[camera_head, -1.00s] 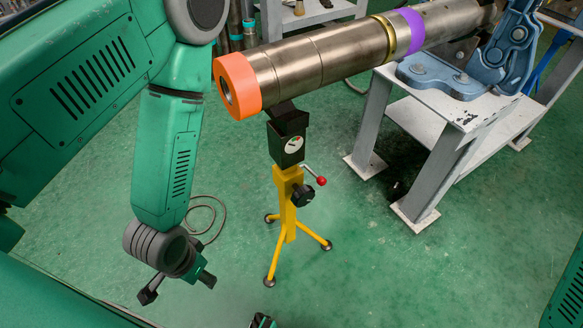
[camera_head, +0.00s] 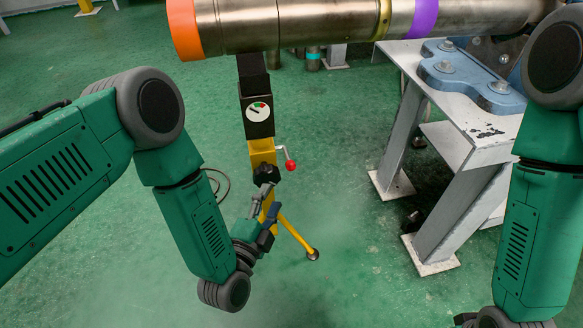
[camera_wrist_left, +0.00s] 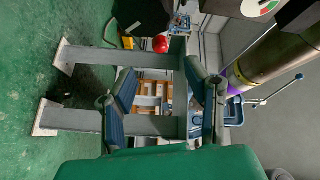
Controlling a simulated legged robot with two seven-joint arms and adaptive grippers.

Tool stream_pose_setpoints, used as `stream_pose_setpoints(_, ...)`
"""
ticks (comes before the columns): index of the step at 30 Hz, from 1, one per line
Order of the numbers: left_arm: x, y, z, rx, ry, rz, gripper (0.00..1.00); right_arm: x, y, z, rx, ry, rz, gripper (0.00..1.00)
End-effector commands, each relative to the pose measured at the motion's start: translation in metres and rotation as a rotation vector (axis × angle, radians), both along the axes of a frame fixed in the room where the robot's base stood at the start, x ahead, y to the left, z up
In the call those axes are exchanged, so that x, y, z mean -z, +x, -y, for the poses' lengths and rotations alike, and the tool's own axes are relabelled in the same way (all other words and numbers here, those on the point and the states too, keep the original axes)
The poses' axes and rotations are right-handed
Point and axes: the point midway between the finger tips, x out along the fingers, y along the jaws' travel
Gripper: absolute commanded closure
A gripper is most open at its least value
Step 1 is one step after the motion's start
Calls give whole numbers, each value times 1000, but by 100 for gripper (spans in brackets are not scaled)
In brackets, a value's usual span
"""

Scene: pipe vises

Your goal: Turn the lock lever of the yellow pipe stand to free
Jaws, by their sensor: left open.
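The yellow pipe stand (camera_head: 262,152) stands on the floor under the pipe's orange end. Its black head carries a round dial (camera_head: 258,112). The lock lever (camera_head: 290,165), a thin rod with a red ball, sticks out to the right. A black knob (camera_head: 266,174) sits below it. My left gripper (camera_head: 266,199) is open and empty, just below the knob and in front of the post. In the left wrist view, the red ball (camera_wrist_left: 161,43) shows beyond the open left fingers (camera_wrist_left: 160,70), apart from them.
The steel pipe (camera_head: 310,20), with orange, yellow and purple bands, crosses above the stand. A grey steel bench (camera_head: 455,120) with a blue vise (camera_head: 470,75) stands to the right. The green floor around the stand is mostly clear.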

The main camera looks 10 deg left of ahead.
Motion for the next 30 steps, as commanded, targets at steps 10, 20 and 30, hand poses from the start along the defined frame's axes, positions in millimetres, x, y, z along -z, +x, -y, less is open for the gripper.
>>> stream_pose_setpoints(10,1,72,28,0,13,2,58,29,0,0,0,0,0,60)
stream_pose_setpoints(20,0,110,35,2,9,-1,58,43,0,0,0,0,0,60)
stream_pose_setpoints(30,-1,114,39,3,13,-2,58,43,0,0,0,0,0,60)
